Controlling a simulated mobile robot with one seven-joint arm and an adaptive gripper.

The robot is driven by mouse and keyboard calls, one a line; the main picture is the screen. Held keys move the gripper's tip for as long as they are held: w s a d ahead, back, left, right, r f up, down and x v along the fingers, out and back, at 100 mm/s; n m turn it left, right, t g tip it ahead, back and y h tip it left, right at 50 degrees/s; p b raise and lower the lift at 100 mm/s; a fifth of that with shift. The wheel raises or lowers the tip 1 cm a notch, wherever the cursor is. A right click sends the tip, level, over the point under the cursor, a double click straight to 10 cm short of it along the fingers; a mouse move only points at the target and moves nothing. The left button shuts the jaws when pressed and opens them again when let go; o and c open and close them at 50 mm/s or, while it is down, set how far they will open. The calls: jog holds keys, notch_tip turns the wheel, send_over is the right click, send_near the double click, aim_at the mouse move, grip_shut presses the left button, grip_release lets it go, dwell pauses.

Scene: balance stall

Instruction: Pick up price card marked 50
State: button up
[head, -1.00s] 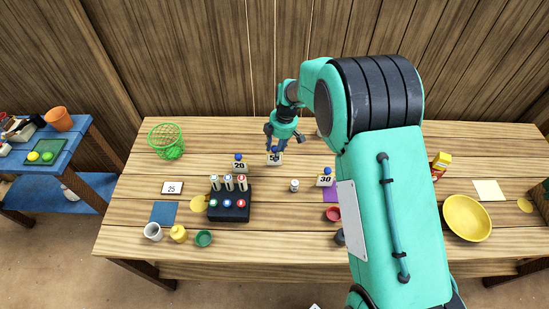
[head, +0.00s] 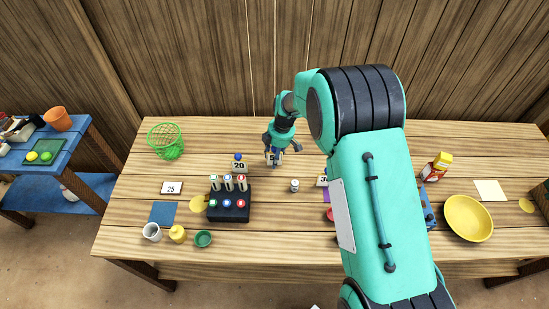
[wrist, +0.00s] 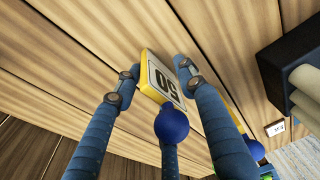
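The price card marked 50 (head: 274,157) stands on the table under my gripper in the head view, partly covered by the fingers. In the wrist view the card (wrist: 162,80) has a white face with a black 50, a yellow edge and a blue ball on top. My gripper (head: 274,151) is around it. In the wrist view its blue fingers (wrist: 158,80) are spread, one on each side of the card, with another behind the ball. They look open; contact with the card cannot be made out.
The card marked 20 (head: 239,166) stands close by on the left, in front of it a black rack (head: 229,207) with several rolls. A small white bottle (head: 294,186) stands to the right. The card marked 30 (head: 322,181) is partly behind my arm. A green net basket (head: 165,140) stands left.

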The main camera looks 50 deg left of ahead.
aim_at(274, 151)
jog(key=shift+c, duration=0.2)
dwell(0.3)
grip_shut()
jog(key=shift+r, duration=0.1)
jog(key=shift+r, duration=0.8)
notch_tip(274, 151, up, 2)
jog(key=shift+r+p, duration=0.15)
jog(key=shift+p, duration=0.2)
jog(key=s+d, duration=0.3)
jog(key=d, duration=0.1)
jog(key=s+d, duration=0.2)
jog(key=d, duration=0.3)
jog(key=s+d+r+p, duration=0.1)
jog(key=s+d, duration=0.2)
jog(key=d, duration=0.1)
jog(key=shift+s+d, duration=0.2)
jog(key=shift+s, duration=0.15)
